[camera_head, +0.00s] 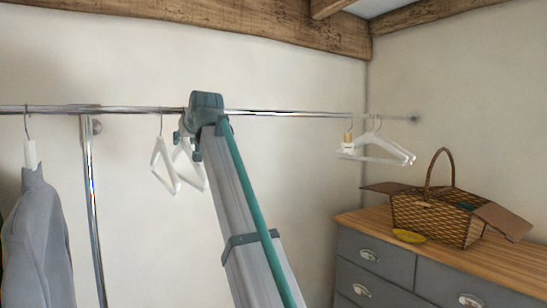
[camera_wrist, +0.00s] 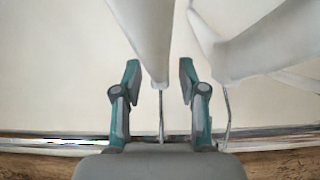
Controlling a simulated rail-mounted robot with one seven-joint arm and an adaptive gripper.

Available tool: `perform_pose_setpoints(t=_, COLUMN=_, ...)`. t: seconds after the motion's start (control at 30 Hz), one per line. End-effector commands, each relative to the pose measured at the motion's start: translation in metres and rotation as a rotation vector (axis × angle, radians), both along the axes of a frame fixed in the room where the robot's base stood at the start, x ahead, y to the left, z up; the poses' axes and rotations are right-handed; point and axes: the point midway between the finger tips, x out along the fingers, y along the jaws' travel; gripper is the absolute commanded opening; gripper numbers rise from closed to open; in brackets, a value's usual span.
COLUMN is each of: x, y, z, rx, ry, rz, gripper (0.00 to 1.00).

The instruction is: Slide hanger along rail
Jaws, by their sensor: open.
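The metal rail (camera_head: 275,113) runs along the wall. Two white hangers hang near its middle: a left one (camera_head: 162,165) and a right one (camera_head: 189,165) partly behind my arm. In the head view my arm hides most of my gripper at the rail. In the wrist view my gripper (camera_wrist: 158,70) is open, its fingers on either side of one white hanger (camera_wrist: 150,35) and its thin hook (camera_wrist: 161,115). Gaps show between the fingers and the hook. Another white hanger (camera_wrist: 265,45) is just outside the right finger. The rail (camera_wrist: 45,143) crosses low in that view.
A grey garment (camera_head: 40,245) hangs at the far left beside a metal post (camera_head: 94,215). More white hangers (camera_head: 385,151) hang near the rail's right end. The rail between them and my arm is clear. A wicker basket (camera_head: 430,215) and yellow object (camera_head: 409,236) sit on a dresser (camera_head: 345,219).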

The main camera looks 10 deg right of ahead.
Motion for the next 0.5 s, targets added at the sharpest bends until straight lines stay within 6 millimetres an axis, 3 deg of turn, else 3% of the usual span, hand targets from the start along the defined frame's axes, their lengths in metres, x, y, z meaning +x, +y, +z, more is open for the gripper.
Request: perform_pose_setpoints(t=0.5, x=-0.033, y=-0.015, z=0.015, rx=0.0, ry=-0.001, rz=0.0, gripper=0.42)
